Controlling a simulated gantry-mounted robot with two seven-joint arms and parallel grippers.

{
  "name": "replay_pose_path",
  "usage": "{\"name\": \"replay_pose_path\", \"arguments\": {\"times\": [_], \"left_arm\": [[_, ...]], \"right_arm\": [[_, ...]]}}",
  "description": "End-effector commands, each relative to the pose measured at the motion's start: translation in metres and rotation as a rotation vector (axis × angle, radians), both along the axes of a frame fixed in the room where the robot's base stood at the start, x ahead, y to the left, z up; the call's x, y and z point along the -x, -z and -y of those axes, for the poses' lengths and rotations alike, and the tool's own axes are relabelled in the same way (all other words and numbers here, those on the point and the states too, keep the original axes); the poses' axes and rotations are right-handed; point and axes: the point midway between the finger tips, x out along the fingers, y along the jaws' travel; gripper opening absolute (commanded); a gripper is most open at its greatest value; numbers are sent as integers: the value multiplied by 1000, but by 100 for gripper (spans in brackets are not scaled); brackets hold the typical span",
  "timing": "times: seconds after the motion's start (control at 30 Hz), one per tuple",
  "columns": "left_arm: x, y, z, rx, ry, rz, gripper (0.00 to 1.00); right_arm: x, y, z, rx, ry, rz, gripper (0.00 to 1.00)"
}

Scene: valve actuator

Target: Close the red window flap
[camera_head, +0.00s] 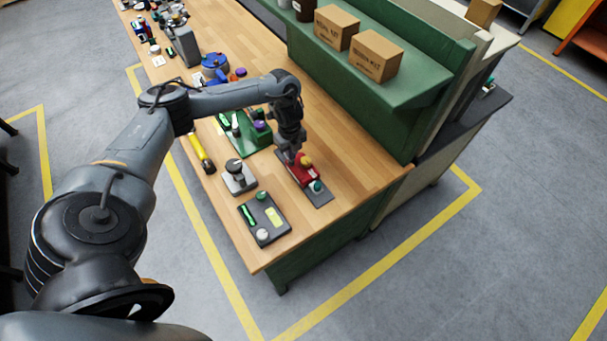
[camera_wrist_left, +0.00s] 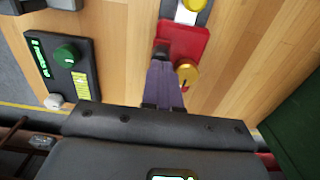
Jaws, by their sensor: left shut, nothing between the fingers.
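The red window flap (camera_wrist_left: 188,38) shows in the left wrist view as a flat red plate beside a yellow knob (camera_wrist_left: 188,74). In the head view the red unit (camera_head: 306,176) sits on a dark base plate near the bench's right end, partly hidden by my gripper. My left gripper (camera_head: 292,158) points down over this unit. In the left wrist view its fingers (camera_wrist_left: 162,62) are together and empty, with the tips at the lower left edge of the red plate. I cannot tell whether they touch it. My right gripper is not in view.
A dark panel (camera_head: 264,219) with green and yellow parts lies to the left of the red unit. A grey device with a round knob (camera_head: 239,177) and a green unit (camera_head: 245,133) stand nearby. A green shelf (camera_head: 400,95) with cardboard boxes rises behind the bench.

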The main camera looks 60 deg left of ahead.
Motion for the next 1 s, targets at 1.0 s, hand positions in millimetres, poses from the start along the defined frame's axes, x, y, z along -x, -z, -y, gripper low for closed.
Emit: {"name": "replay_pose_path", "arguments": {"times": [1.0], "left_arm": [[0,24,0,0,0,0,0]], "right_arm": [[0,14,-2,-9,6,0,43]]}}
